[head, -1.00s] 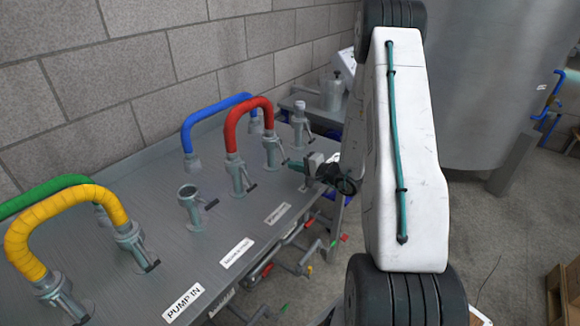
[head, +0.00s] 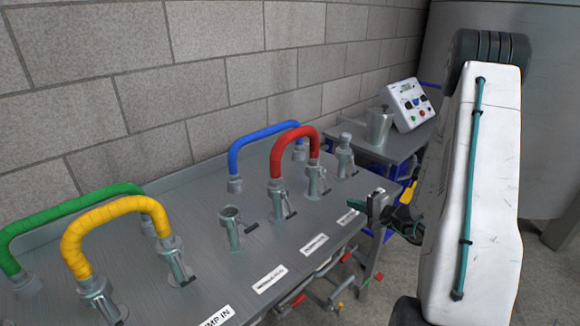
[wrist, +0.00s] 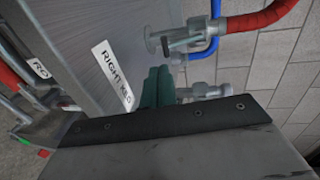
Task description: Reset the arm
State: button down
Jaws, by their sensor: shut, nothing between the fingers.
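My white arm link (head: 478,180) with a teal cable stands at the right of the head view. My gripper (head: 358,204) is at the right end of the steel panel (head: 205,275), close to its front edge, beside the last label. In the wrist view my gripper's green fingers (wrist: 157,86) are together with nothing between them. They appear in front of a label reading "RIGHT" and more, partly unreadable (wrist: 114,78). I cannot tell whether the fingers touch the panel.
Red (head: 296,138), blue (head: 262,137), yellow (head: 112,213) and green (head: 80,206) hoses arch over the panel's fittings. An open fitting (head: 232,228) stands mid-panel. A control box (head: 408,104) and steel jug (head: 379,127) sit on a side table behind. A large tank (head: 560,110) stands right.

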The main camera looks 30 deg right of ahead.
jog(key=shift+s+a+m+y, duration=0.1)
jog(key=shift+a+m+y, duration=0.15)
jog(key=shift+m, duration=0.25)
jog(key=a+y, duration=0.1)
jog(key=s+a+g+y, duration=0.2)
jog(key=a, duration=0.1)
jog(key=shift+a, duration=0.1)
jog(key=a+r+g+y, duration=0.1)
jog(key=s+a+r+n, duration=0.1)
jog(key=a, duration=0.1)
jog(key=s+a+r+g+y, duration=0.1)
jog(key=a, duration=0.1)
jog(key=shift+a+r+g+y, duration=0.1)
jog(key=shift+a+g+y, duration=0.05)
jog(key=shift+g+y, duration=0.2)
jog(key=s+a+r+n+g+h, duration=0.4)
jog(key=s+a+r+n, duration=0.3)
jog(key=s+r, duration=0.4)
jog(key=s+a+r+n+g+h, duration=0.5)
jog(key=s+a+r+n+h, duration=0.1)
jog(key=s+a+r+n, duration=0.2)
jog(key=shift+s+a+r, duration=0.9)
jog(key=shift+s+r, duration=0.5)
jog(key=shift+r, duration=0.35)
